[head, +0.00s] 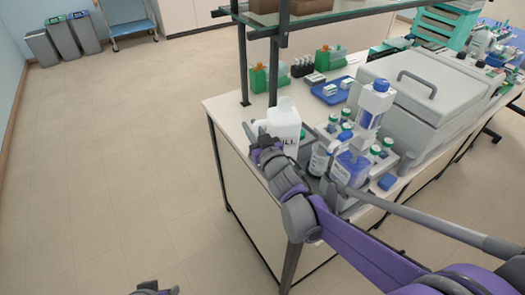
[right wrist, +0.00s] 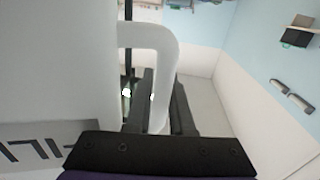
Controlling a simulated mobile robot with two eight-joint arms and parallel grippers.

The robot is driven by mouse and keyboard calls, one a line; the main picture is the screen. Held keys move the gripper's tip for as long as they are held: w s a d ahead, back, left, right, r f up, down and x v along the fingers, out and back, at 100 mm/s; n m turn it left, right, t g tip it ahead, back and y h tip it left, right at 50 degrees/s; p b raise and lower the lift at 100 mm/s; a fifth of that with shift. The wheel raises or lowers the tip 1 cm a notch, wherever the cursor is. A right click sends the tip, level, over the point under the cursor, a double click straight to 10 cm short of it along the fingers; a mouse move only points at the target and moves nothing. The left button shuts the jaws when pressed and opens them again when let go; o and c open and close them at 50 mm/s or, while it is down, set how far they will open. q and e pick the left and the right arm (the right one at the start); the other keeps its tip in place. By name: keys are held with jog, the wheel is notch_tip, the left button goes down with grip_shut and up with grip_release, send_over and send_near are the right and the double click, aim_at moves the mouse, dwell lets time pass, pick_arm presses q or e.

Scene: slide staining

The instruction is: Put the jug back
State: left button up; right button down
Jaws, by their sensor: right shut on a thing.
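The jug (head: 284,126) is white, with dark lettering on its side, and looks upright at the near left end of the bench. My right gripper (head: 259,136) is at its left side, shut on its handle. In the right wrist view the jug's white body (right wrist: 55,65) fills the left, and its looped handle (right wrist: 168,60) runs down between the dark jaws. The jug's base is hidden behind my right arm and wrist, so I cannot tell whether it touches the bench.
Bottles with blue labels (head: 349,167) and green-capped jars stand close right of the jug. A large grey lidded box (head: 410,95) is beyond them. A blue tray (head: 333,91) and green racks (head: 262,80) sit further back, below a glass shelf (head: 330,14).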

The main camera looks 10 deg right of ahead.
notch_tip(320, 180, down, 6)
jog(key=shift+f+b, duration=0.2)
jog(key=shift+b, duration=0.1)
jog(key=shift+f, duration=0.2)
jog(key=c, duration=0.8)
grip_release()
jog(key=shift+r, duration=0.1)
jog(key=b+v, duration=0.1)
jog(key=v, duration=1.1)
jog(key=shift+r, duration=0.15)
